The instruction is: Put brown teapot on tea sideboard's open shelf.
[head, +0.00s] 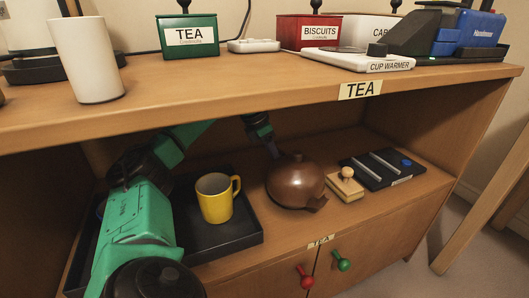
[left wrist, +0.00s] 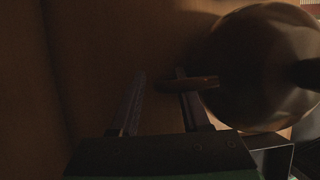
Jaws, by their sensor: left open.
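The brown teapot (head: 296,182) stands upright on the open shelf (head: 285,228) of the tea sideboard, between the black tray and a small wooden block. Its spout points to the lower right in the head view. My left gripper (head: 273,150) reaches in under the top board and is at the teapot's back left side. In the left wrist view the round teapot body (left wrist: 258,65) fills the right, and its handle (left wrist: 190,85) lies at the fingertips of my open left gripper (left wrist: 160,82). Whether the fingers touch the handle is unclear. My right gripper is out of view.
A yellow mug (head: 214,202) stands in the black tray (head: 240,236) left of the teapot. A wooden stamp-like block (head: 345,186) and a dark board (head: 382,169) lie to its right. The top board (head: 300,88) hangs over the shelf.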

